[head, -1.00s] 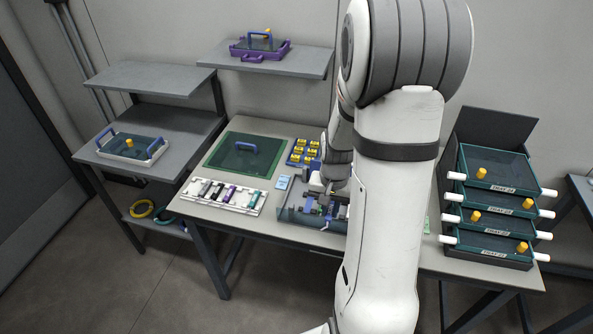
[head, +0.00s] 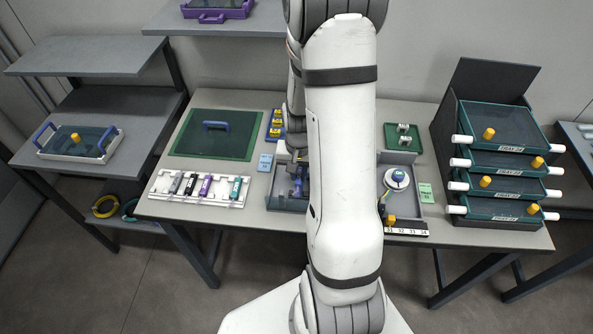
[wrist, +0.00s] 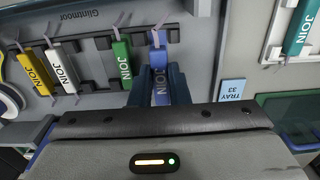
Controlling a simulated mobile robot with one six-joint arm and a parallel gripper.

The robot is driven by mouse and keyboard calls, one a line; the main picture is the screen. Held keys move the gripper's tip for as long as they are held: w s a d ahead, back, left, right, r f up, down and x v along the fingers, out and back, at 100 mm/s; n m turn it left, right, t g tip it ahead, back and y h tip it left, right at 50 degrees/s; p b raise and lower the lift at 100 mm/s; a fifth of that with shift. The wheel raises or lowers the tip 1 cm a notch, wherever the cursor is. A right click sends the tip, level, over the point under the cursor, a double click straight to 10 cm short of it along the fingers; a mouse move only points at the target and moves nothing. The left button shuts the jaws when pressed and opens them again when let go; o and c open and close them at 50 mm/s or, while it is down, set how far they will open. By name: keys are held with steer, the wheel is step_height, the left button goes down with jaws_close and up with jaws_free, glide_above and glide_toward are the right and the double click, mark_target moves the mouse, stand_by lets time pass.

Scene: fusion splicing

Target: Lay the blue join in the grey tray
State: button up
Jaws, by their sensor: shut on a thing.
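In the wrist view my gripper (wrist: 160,88) is shut on the blue join (wrist: 159,42), with a dark finger on each side of it. The blue join is in line with the green join (wrist: 122,62) beside a dark rack; I cannot tell whether it is clear of the rack. In the head view my arm hides the gripper and blue join. A light grey tray (head: 50,155) with blue handles sits on the left bench, with a dark cover and yellow knob (head: 75,137) on top.
A white join (wrist: 62,68) and a yellow join (wrist: 33,74) lie left of the green one. Stacked trays (head: 500,170) stand at right. A purple tray (head: 216,16) is on the high shelf.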

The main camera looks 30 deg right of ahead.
steer(key=shift+f+b, duration=0.6)
steer(key=shift+f, duration=0.6)
steer(key=shift+f+b, duration=0.65)
steer(key=o, duration=0.8)
steer(key=shift+o, duration=0.2)
steer(key=shift+r, duration=0.1)
step_height(320, 180, up, 8)
steer(key=shift+f, duration=0.15)
steer(key=shift+a+r, duration=0.1)
steer(key=shift+r, duration=0.15)
steer(key=s+a+r+n+t, duration=0.2)
steer(key=s+a+r+n, duration=0.4)
steer(key=s+a+r, duration=0.6)
step_height(320, 180, up, 3)
steer(key=shift+f+n+t, duration=0.1)
steer(key=shift+n+t, duration=0.3)
